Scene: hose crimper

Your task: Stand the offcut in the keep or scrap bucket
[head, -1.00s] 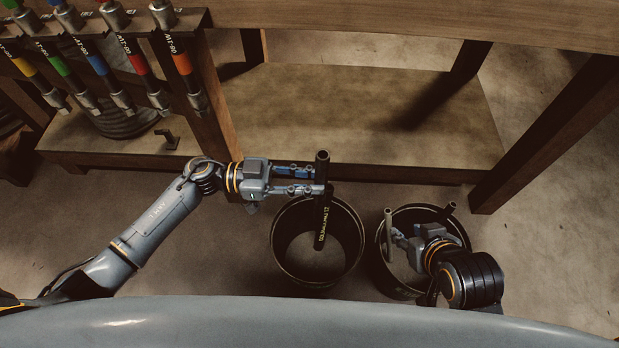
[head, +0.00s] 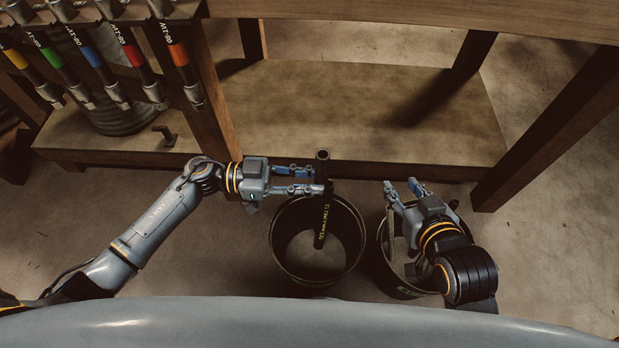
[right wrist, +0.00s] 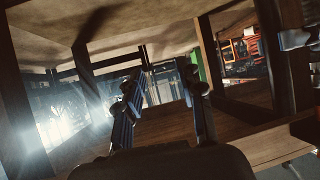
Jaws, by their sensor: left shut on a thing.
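The offcut (head: 321,222) is a dark hose piece with yellow print. It stands upright, slightly tilted, its lower part over or inside the left bucket (head: 277,252); whether it touches the bottom is unclear. My left gripper (head: 318,180) is shut on its upper part, at the bucket's far rim. My right gripper (head: 402,188) is open and empty, its fingers by the far rim of the right bucket (head: 384,268). The right wrist view shows its two fingers (right wrist: 166,92) apart with nothing between. My right arm hides much of the right bucket and its contents.
A wooden bench with a low shelf (head: 360,110) stands behind the buckets. Its right leg (head: 545,135) is close to my right arm. Several colour-banded hoses (head: 135,60) hang at upper left. Bare floor lies right of the right bucket.

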